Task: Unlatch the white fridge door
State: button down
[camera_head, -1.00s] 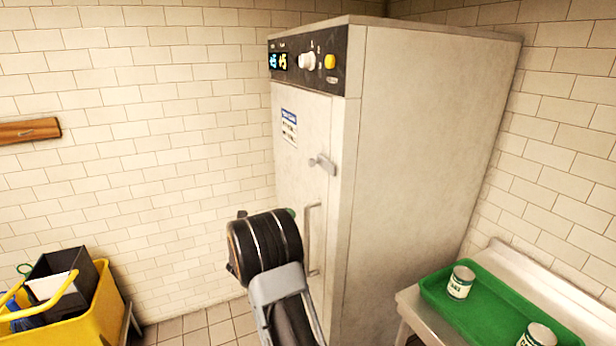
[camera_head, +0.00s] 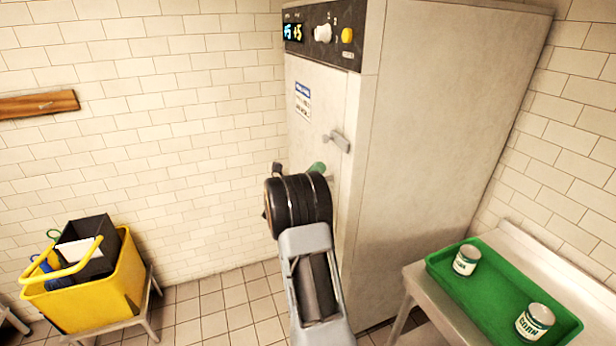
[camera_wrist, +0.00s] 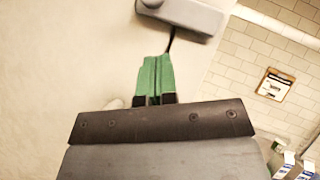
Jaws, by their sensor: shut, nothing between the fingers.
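The white fridge (camera_head: 440,150) stands in the corner, its door (camera_head: 312,125) on the left face and shut. A grey latch handle (camera_head: 338,141) sits on the door near its right edge; in the wrist view the latch (camera_wrist: 185,14) is at the top, just beyond my fingertips. My gripper (camera_head: 317,168) is in front of the door, just below the latch, partly hidden by my own wrist. In the wrist view its green fingers (camera_wrist: 155,75) are together and empty, with a visible gap to the latch. The long pull handle is mostly hidden behind my arm.
A steel table (camera_head: 415,283) at right holds a green tray (camera_head: 478,302) with two cans. A yellow bucket (camera_head: 95,300) stands on a low stand at left. The tiled floor (camera_head: 225,300) between is clear.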

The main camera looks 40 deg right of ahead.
aim_at(331, 140)
jog(key=d+r, duration=0.1)
jog(key=d+r+p, duration=0.1)
jog(key=r, duration=0.1)
jog(key=shift+w, duration=0.35)
jog(key=shift+w+d+r+p, duration=0.25)
jog(key=shift+w+r+p, duration=0.15)
jog(key=shift+r, duration=0.25)
